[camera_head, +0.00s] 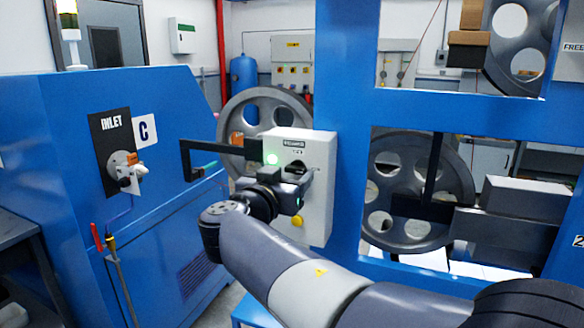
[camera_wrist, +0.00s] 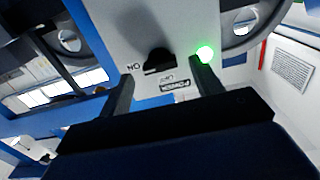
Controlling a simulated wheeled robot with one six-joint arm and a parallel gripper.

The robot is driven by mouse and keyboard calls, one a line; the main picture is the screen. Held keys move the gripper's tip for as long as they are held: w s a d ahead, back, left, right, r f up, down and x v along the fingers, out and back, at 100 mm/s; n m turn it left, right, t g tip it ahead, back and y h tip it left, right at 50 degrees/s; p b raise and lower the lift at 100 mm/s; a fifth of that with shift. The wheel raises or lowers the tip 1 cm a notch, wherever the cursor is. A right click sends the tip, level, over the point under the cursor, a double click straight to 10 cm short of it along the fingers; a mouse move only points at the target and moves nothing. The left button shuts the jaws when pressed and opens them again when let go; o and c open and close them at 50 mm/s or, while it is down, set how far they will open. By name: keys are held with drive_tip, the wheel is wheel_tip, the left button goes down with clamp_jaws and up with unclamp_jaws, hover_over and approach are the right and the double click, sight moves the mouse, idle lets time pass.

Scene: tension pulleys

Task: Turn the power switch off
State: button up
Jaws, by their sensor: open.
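The power switch (camera_wrist: 157,60) is a black rotary knob on a pale control box, seen upside down in the wrist view. An "ON" label is beside it and a "POWER" label is close by. A green lamp (camera_wrist: 205,54) glows on the box, near one fingertip. My gripper (camera_wrist: 165,70) is open and empty, its two dark fingers pointing at the box with the knob between and just beyond them. In the head view the control box (camera_head: 321,205) is on the blue frame, with my gripper (camera_head: 302,186) in front of it; the knob is hard to make out there.
A yellow button (camera_head: 297,221) is low on the box. Large grey pulleys (camera_head: 395,225) are behind the blue frame (camera_head: 345,110).

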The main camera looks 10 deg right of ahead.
sight(296, 169)
drive_tip(key=shift+x, duration=1.3)
drive_tip(key=shift+c, duration=0.3)
drive_tip(key=c, duration=0.9)
